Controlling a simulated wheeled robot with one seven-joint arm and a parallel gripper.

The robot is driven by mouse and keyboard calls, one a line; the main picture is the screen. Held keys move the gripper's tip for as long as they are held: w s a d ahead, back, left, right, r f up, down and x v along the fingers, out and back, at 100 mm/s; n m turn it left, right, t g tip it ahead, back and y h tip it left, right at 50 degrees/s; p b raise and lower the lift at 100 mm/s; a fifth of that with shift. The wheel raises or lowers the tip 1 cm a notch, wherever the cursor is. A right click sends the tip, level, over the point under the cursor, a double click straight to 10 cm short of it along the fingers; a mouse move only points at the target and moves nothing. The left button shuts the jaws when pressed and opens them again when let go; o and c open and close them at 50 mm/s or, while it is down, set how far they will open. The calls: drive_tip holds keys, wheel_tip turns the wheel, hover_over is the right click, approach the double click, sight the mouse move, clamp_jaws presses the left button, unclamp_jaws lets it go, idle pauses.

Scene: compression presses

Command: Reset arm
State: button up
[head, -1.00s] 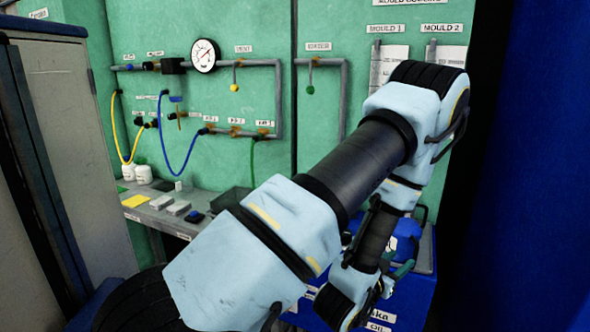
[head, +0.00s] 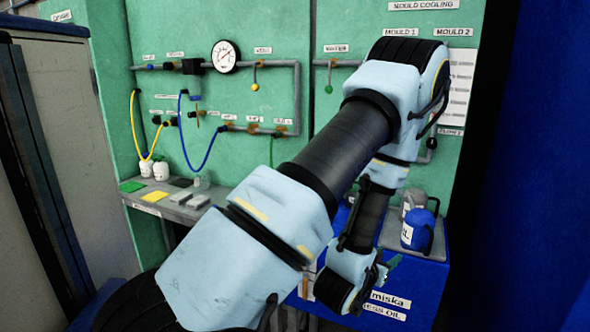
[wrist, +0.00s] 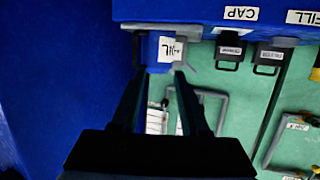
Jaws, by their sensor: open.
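My gripper (wrist: 160,76) shows in the wrist view as two dark fingers standing apart, with nothing held between them. Beyond the fingertips is a blue object (wrist: 151,52) with a white label; I cannot tell its distance from them. In the head view my pale blue and black arm reaches up from the bottom and bends down at the upper right. Its lower part hangs in front of a blue cabinet (head: 432,277). My fingers cannot be made out clearly in the head view.
A blue canister (head: 417,230) and a grey one (head: 412,201) stand on the cabinet, right of my arm. A green wall panel carries pipes and a gauge (head: 225,56). A grey shelf (head: 178,213) holds small items at left. A grey locker (head: 75,150) stands far left.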

drive_tip(key=w+a+r+n+g+y+b, duration=0.15)
drive_tip(key=a+y, duration=0.25)
drive_tip(key=a, duration=0.4)
drive_tip(key=w+a+r+n+g+y, duration=0.1)
drive_tip(key=w+a+n+g+y, duration=0.15)
drive_tip(key=a, duration=0.55)
drive_tip(key=s+a+r+n+g+y, duration=0.3)
drive_tip(key=s+a+r+g, duration=0.2)
drive_tip(key=s+a, duration=0.6)
drive_tip(key=shift+s+a+r, duration=0.2)
drive_tip(key=shift+s+a, duration=0.05)
drive_tip(key=shift+a, duration=0.55)
